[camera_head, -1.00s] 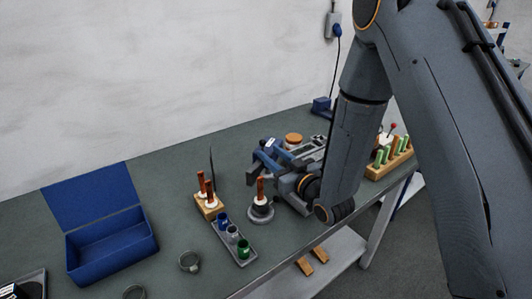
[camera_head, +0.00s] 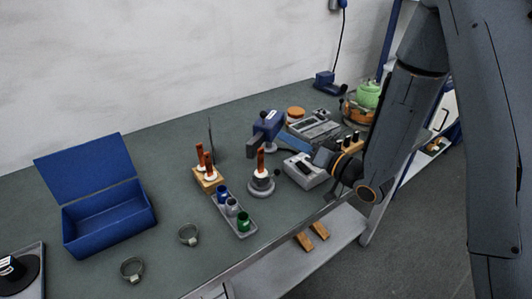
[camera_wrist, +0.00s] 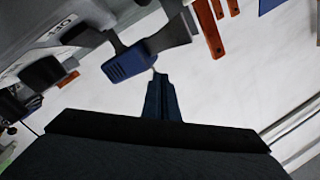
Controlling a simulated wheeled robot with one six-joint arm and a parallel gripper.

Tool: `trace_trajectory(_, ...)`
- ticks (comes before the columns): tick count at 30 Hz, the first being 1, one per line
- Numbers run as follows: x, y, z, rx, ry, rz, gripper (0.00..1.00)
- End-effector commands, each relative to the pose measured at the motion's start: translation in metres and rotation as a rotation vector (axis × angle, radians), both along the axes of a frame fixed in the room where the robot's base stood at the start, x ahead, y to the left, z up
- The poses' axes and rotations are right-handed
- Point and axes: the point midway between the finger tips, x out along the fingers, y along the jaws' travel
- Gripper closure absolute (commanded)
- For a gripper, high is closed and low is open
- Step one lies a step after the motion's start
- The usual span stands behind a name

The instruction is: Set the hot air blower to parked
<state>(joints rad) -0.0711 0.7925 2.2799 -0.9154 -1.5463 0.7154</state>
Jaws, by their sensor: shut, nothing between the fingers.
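The hot air blower (camera_head: 268,123), as I take it, is a blue body with a dark grey nozzle near the table's middle, behind a round grey stand with an orange handle. In the wrist view the blue body (camera_wrist: 130,62) and its grey nozzle appear upside down. I cannot tell whether it rests in a holder. My gripper (camera_wrist: 160,76) is shut and empty, its fingertips just below the blue body in that picture, against the white wall. Contact is not clear.
A grey tray (camera_head: 219,204) of small jars, a wooden block (camera_head: 203,182) with orange handles and the round stand (camera_head: 261,187) are close by on the left. An open blue box (camera_head: 75,226) stands further left. A grey device (camera_head: 315,127) lies behind.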

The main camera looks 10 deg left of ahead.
Motion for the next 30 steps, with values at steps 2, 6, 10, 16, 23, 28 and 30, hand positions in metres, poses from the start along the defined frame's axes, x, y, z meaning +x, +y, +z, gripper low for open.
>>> trace_trajectory(2,-0.007,-0.015,-0.007,0.088,0.14,0.06,1.0)
trace_trajectory(6,-0.026,-0.037,-0.015,0.22,0.409,0.174,1.0)
trace_trajectory(10,-0.045,-0.055,-0.022,0.297,0.628,0.254,1.0)
trace_trajectory(16,-0.063,-0.07,-0.027,0.348,0.817,0.315,1.0)
trace_trajectory(23,-0.063,-0.056,-0.026,0.353,0.848,0.327,1.0)
trace_trajectory(28,-0.056,-0.026,-0.025,0.351,0.846,0.33,1.0)
trace_trajectory(30,-0.053,-0.012,-0.025,0.351,0.847,0.33,1.0)
